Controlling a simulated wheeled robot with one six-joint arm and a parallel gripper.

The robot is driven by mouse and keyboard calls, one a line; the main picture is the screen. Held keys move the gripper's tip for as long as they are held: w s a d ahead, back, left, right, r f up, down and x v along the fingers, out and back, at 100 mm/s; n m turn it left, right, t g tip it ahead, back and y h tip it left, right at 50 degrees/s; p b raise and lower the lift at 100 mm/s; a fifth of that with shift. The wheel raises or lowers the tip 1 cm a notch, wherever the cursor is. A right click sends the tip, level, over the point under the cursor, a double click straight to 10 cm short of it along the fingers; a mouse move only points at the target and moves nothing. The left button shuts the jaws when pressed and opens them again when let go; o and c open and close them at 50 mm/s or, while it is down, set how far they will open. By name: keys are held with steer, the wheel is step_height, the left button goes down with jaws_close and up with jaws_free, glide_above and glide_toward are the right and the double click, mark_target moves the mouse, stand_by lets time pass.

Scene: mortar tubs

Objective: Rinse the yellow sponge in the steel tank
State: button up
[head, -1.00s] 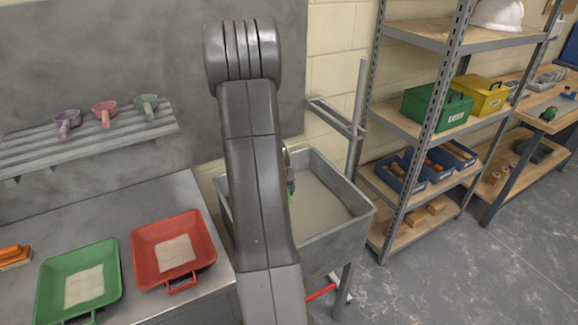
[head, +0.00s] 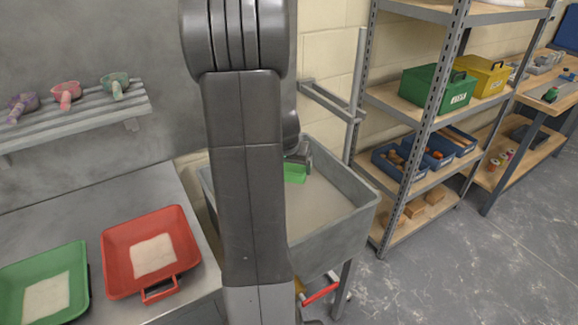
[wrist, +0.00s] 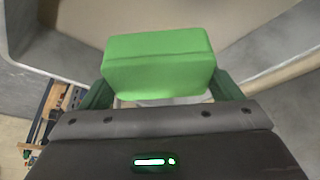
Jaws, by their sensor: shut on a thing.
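My gripper (wrist: 165,95) is shut on a green block (wrist: 160,62) shaped like a sponge. In the head view the green block (head: 295,173) hangs over the steel tank (head: 345,228), inside its rim as seen from here. Pale beige contents fill the tank's floor area. Whether the block touches them I cannot tell. In the wrist view tank walls (wrist: 270,45) rise on both sides of the block. I see no sponge that is clearly yellow. My arm hides the tank's left part in the head view.
A red tray (head: 115,262) and a green tray (head: 75,262), each with a pale patch inside, sit on the bench left of the tank. Several scoops lie on a slatted wall shelf (head: 80,125). A metal rack (head: 412,130) with bins stands right of the tank.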

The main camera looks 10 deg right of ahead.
steer(key=shift+f+b, duration=1.7)
steer(key=shift+f, duration=1.05)
steer(key=shift+o, duration=0.2)
step_height(320, 180, down, 16)
steer(key=b, duration=1.5)
steer(key=shift+b, duration=0.4)
steer(key=shift+r, duration=0.1)
steer(key=shift+r+p, duration=6.9)
steer(key=shift+r, duration=2.85)
steer(key=shift+c, duration=0.2)
steer(key=shift+r+p, duration=1.3)
steer(key=shift+r, duration=0.65)
